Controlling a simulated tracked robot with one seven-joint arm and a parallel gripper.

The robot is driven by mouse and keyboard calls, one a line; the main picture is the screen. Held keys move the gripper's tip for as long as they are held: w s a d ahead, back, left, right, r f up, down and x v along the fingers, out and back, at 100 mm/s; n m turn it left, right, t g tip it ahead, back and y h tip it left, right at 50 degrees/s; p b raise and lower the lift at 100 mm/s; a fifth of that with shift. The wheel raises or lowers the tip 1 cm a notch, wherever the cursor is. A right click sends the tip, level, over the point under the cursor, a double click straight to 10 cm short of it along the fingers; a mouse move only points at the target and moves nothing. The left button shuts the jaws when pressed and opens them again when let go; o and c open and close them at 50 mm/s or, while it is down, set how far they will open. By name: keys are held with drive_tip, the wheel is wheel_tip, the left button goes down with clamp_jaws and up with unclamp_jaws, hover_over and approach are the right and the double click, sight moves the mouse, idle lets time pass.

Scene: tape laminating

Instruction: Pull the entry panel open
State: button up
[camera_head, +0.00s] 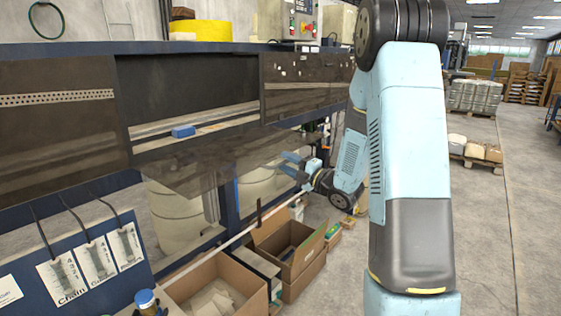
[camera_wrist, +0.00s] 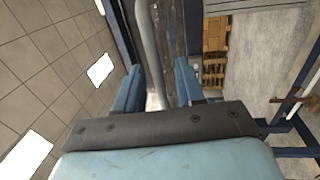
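The machine's dark front has a middle bay (camera_head: 185,75) that stands uncovered, with a blue block inside. A smoky see-through panel (camera_head: 205,165), which looks like the entry panel, slants outward below that bay. My gripper (camera_head: 293,166) is near the panel's right end, its two light blue fingers apart and pointing toward the machine. In the wrist view my gripper (camera_wrist: 158,88) is open, with a grey curved bar (camera_wrist: 149,50) running between the fingers. Gaps show on both sides of the bar. I cannot tell whether the bar belongs to the panel.
Dark closed panels flank the bay on the left (camera_head: 55,115) and right (camera_head: 300,85). Open cardboard boxes (camera_head: 285,245) stand on the floor below my gripper. Hanging tags (camera_head: 95,260) are at lower left.

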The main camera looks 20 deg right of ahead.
drive_tip(key=shift+x, duration=1.4)
clamp_jaws()
